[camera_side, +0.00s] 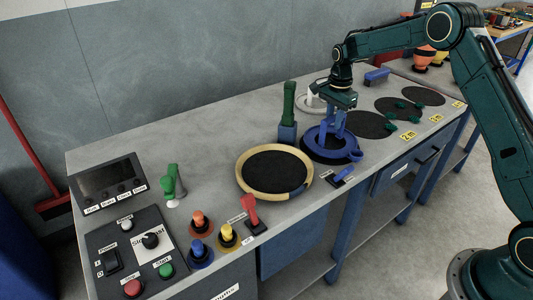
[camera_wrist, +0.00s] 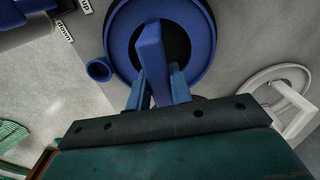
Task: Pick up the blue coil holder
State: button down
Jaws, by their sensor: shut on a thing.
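The blue coil holder (camera_side: 350,150) is a round blue ring with an upright blue handle, on the grey bench right of centre. A dark disc shows within and around it. In the wrist view the holder (camera_wrist: 203,60) fills the top middle, with a short blue tube at its left. My gripper (camera_side: 338,124) is above the ring, pointing down, with its blue fingers (camera_wrist: 160,92) shut on the upright handle. Whether the ring touches the bench or is slightly raised is hard to tell.
A yellow ring tray (camera_side: 247,188) with a dark disc lies left of the holder. A green-handled tool in a blue block (camera_side: 288,131) stands close behind. A white ring (camera_side: 308,103) lies behind my gripper. A small lever (camera_side: 343,176) sits in front.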

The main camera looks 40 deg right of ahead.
notch_tip(320, 180, up, 18)
jog(key=shift+r, duration=0.25)
dwell(0.3)
